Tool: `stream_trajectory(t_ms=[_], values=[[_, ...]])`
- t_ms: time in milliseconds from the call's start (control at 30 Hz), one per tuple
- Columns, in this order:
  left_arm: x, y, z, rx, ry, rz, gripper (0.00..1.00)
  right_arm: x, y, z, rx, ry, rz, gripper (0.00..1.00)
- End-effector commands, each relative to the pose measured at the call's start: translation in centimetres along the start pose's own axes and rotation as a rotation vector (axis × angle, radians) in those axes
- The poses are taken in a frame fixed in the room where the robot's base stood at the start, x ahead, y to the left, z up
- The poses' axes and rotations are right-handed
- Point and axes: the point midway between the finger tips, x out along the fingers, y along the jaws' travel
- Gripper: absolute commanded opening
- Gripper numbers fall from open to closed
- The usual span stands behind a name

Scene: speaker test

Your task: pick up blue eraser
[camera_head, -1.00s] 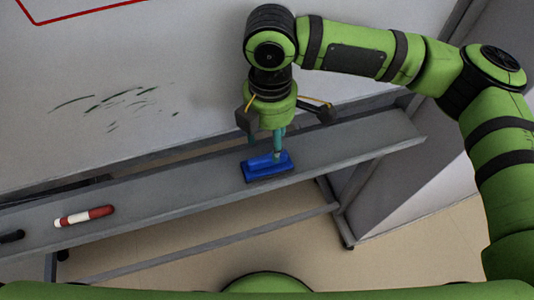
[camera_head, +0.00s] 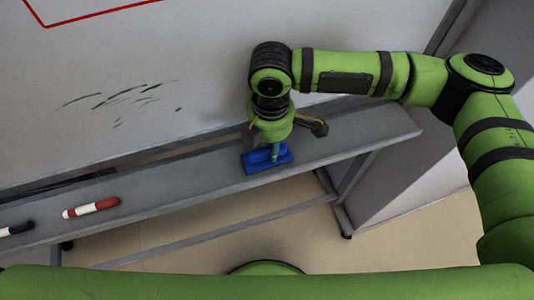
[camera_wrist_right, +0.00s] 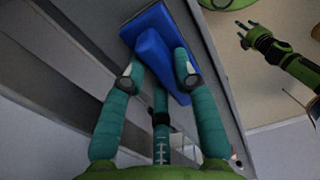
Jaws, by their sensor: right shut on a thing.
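The blue eraser (camera_head: 256,167) lies on the grey tray (camera_head: 350,128) under the whiteboard. It has a flat base and a raised ridge along its top. My right gripper (camera_head: 268,154) points down at it from above. In the right wrist view the eraser (camera_wrist_right: 150,22) shows between the teal fingers, which are shut on its ridge. The eraser looks still at tray level; I cannot tell whether there is a gap below it.
A red and white marker (camera_head: 92,208) and a black and white marker (camera_head: 16,229) lie on the tray to the left. The whiteboard (camera_head: 190,50) with dark green strokes rises behind. The tray between markers and eraser is clear.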

Motion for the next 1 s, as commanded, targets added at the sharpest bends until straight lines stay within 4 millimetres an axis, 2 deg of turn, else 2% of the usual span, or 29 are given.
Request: stream_trajectory(t_ms=[333, 567, 1000], values=[[0.3, 0.1, 0.4, -0.001, -0.007, 0.0, 0.56, -0.6, 0.1, 0.0, 0.001, 0.001, 0.002, 0.0], [1.6, 0.1, 0.7, -0.001, -0.009, 0.0, 0.56, -3.6, 0.1, 0.0, 0.0, 0.001, 0.006, 0.0], [3.8, 0.1, 1.0, -0.003, -0.011, 0.0, 0.56, -9.3, -8.3, -3.7, -0.007, 0.0, 0.005, 0.0]])
